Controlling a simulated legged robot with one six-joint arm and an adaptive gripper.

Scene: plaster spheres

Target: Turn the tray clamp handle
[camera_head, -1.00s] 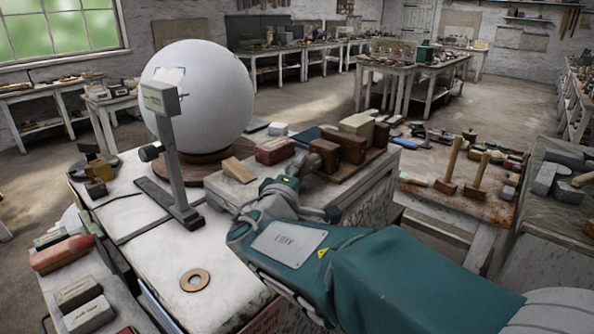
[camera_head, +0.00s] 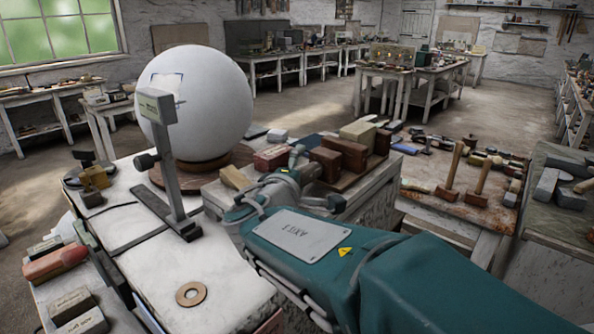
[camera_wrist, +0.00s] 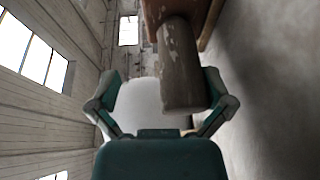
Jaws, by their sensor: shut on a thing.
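A worn grey-brown cylindrical handle (camera_wrist: 181,70) juts from a reddish-brown block (camera_wrist: 187,9) in the wrist view. My gripper (camera_wrist: 165,82) has a finger on each side of this handle and is shut on it. The contact itself is hard to make out. In the body camera view my gripper (camera_head: 292,175) is at the near left side of the reddish-brown blocks (camera_head: 345,153) on a wooden tray (camera_head: 352,181). The handle is mostly hidden by my gripper there.
A large white plaster sphere (camera_head: 205,105) rests on a round wooden base left of my gripper. A grey upright gauge (camera_head: 170,165) stands before it. A flat ring (camera_head: 190,294) lies on the white bench.

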